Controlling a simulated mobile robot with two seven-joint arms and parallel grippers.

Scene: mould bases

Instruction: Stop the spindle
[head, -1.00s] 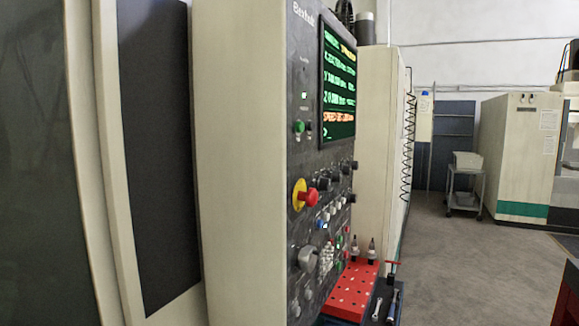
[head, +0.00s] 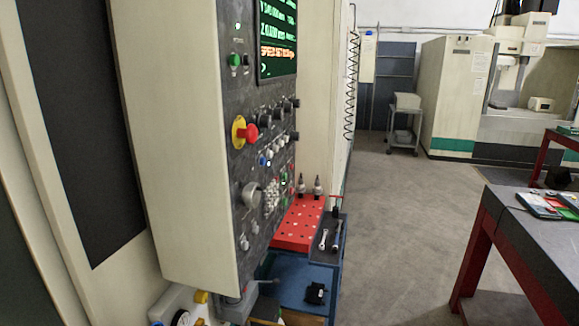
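The machine's control panel (head: 258,110) is seen at a steep angle in the head view. It carries a lit screen (head: 277,35) with green text and one orange line. A red mushroom button on a yellow base (head: 245,133) sits mid-panel. Knobs, a grey dial (head: 250,195) and several small white, red and green buttons (head: 277,190) are lower down. Their labels are too small to read. Neither gripper is in view.
A blue cart (head: 300,285) with a red perforated top (head: 298,222), tool holders and wrenches stands beside the panel. A dark-topped table with red legs (head: 480,240) is at the right. Another machine (head: 450,90) and a small trolley (head: 404,120) stand behind. The grey floor (head: 395,215) between is clear.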

